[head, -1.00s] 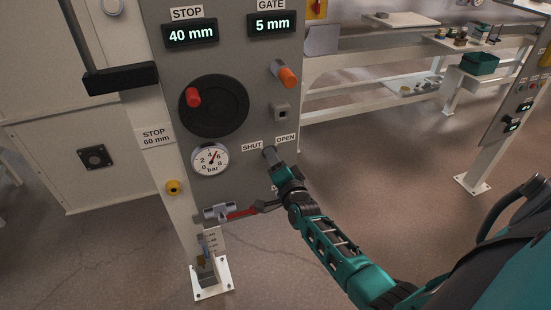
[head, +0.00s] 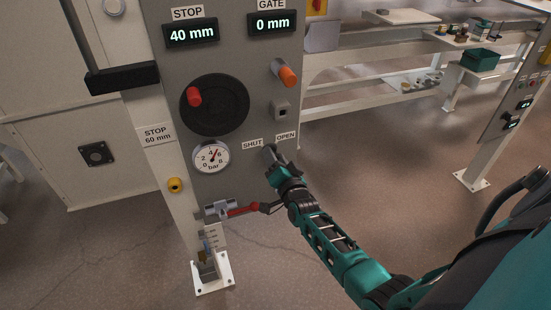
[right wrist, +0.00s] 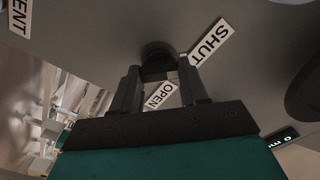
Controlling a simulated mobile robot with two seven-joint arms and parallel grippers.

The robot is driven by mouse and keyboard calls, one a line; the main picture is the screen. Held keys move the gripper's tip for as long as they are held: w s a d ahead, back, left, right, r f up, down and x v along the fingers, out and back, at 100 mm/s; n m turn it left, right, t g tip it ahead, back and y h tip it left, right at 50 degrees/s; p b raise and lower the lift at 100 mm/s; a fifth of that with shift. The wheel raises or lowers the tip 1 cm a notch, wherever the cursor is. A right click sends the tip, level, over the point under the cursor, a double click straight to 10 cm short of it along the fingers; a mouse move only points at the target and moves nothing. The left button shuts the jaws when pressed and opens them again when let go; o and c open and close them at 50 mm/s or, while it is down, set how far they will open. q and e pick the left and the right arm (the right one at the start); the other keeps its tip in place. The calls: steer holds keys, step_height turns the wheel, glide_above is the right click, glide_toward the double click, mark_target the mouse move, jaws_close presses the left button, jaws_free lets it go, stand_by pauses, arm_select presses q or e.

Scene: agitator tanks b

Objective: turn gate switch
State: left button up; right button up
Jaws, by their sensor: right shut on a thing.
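The gate switch (head: 269,152) is a dark round knob on the grey panel, below the SHUT label (head: 252,143) and OPEN label (head: 286,135). My right gripper (head: 274,166) is at it, mostly covering it in the head view. In the right wrist view, the dark gripper fingers (right wrist: 160,88) are closed around the switch knob (right wrist: 158,56), between the SHUT label (right wrist: 212,42) and the OPEN label (right wrist: 160,96). The gate display (head: 272,24) reads 0 mm. My left gripper is not in view.
The panel also holds a stop display (head: 191,34) reading 40 mm, a black handwheel (head: 215,105) with a red knob, an orange-tipped lever (head: 286,75) and a pressure gauge (head: 211,157).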

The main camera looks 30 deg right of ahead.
steer(key=o, duration=1.1)
steer(key=shift+c, duration=0.2)
arm_select(q)
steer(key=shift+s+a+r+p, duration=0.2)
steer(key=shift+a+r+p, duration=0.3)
steer(key=shift+p, duration=0.75)
arm_select(e)
steer(key=v, duration=1.3)
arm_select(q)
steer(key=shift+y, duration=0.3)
arm_select(e)
steer(key=shift+f, duration=0.1)
arm_select(q)
steer(key=p, duration=0.1)
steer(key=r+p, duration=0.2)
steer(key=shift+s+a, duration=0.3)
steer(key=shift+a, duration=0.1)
arm_select(e)
steer(key=s+a+n+g+y, duration=0.6)
steer(key=s+a+n, duration=0.6)
steer(key=a+n, duration=0.2)
steer(key=shift+s+f+g+y, duration=0.2)
steer(key=shift+g+y, duration=0.1)
